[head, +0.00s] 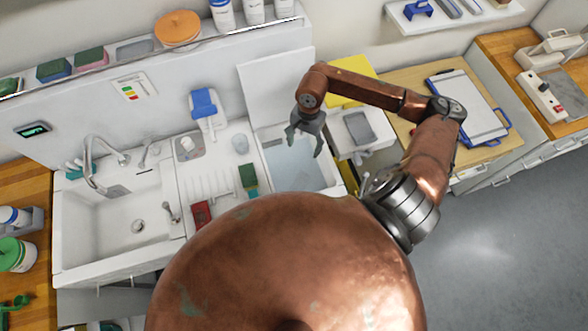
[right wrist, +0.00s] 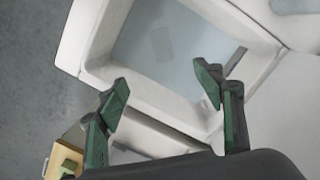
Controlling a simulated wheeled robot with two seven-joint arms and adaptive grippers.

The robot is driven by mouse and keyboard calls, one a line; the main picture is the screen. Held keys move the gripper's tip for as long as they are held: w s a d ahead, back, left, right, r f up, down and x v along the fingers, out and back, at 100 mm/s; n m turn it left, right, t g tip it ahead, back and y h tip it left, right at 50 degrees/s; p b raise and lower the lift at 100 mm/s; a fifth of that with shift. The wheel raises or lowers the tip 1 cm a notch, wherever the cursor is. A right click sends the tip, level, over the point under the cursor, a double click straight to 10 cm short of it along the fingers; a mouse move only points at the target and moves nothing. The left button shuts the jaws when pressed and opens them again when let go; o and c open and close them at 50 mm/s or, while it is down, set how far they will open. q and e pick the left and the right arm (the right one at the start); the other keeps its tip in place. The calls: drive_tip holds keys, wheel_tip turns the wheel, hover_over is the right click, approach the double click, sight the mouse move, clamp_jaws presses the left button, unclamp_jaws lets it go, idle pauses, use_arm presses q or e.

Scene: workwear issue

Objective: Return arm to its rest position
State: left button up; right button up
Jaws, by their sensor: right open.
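My right arm reaches out from the right in the head view and bends back to the left. Its gripper (head: 305,140) hangs above the water-filled basin (head: 268,146). The fingers are spread and nothing is between them. In the right wrist view the two green fingertips (right wrist: 163,88) stand wide apart over the near rim of the same basin (right wrist: 88,40). A grey shape (right wrist: 163,44) shows in the water and a dark strip (right wrist: 236,62) lies at its right edge; I cannot tell what they are. My left gripper is not in view.
A sink (head: 75,240) with a tap stands left. A drainboard holds a red item (head: 201,215) and a green sponge (head: 248,180). A shelf runs along the back. Open floor lies lower right.

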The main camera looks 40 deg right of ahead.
drive_tip(key=shift+d+r, duration=0.2)
drive_tip(key=shift+r, duration=1.3)
